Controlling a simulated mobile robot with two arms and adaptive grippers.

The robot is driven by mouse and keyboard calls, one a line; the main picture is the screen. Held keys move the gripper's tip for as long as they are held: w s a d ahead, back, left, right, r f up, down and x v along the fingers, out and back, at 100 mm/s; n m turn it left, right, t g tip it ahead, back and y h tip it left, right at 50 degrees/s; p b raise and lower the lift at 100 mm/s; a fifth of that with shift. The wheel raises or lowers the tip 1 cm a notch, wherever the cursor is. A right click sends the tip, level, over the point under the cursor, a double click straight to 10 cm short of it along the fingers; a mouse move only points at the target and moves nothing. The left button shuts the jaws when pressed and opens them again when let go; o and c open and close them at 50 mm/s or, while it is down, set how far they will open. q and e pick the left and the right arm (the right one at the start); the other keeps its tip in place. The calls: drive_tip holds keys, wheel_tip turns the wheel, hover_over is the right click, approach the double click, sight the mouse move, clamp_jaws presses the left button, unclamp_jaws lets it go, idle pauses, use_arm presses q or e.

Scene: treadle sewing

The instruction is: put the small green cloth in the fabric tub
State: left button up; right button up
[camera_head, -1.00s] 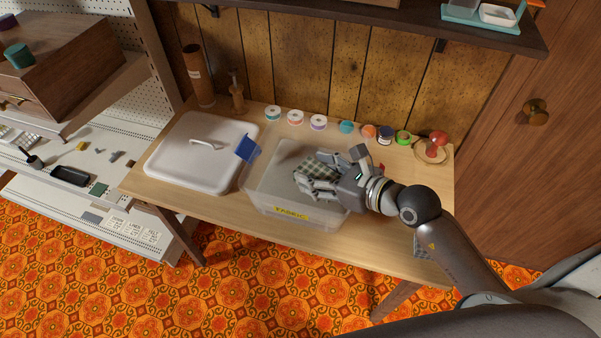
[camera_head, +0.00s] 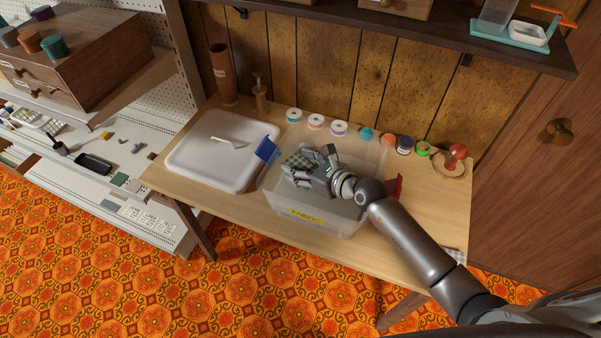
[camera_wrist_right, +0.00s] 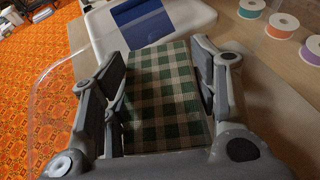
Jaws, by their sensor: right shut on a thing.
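The small green cloth (camera_head: 298,161) is green-and-cream checked. It also shows between the fingers in the right wrist view (camera_wrist_right: 168,100). My right gripper (camera_head: 304,171) is shut on it; its fingers stand on either side of the cloth in the wrist view (camera_wrist_right: 160,62). The fabric tub (camera_head: 338,222) is a clear box with a yellow label, on the wooden table. Gripper and cloth are over or inside its left part; the exact height is hard to tell. My left gripper is not in view.
A white lid (camera_head: 205,163) with a handle lies left of the tub. A blue piece (camera_head: 266,149) is at the tub's left rim and a red piece (camera_head: 394,187) at its right. Several ribbon spools (camera_head: 339,129) line the back. Checked fabric (camera_head: 452,255) lies at the table's right.

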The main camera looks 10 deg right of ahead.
drive_tip(key=shift+w+f, duration=0.1)
drive_tip(key=shift+f, duration=1.55)
drive_tip(key=shift+f, duration=0.1)
drive_tip(key=o, duration=1)
drive_tip(key=shift+c, duration=0.2)
drive_tip(key=shift+r, duration=0.2)
drive_tip(key=v, duration=0.7)
drive_tip(key=shift+s+d, duration=0.15)
drive_tip(key=shift+s, duration=0.1)
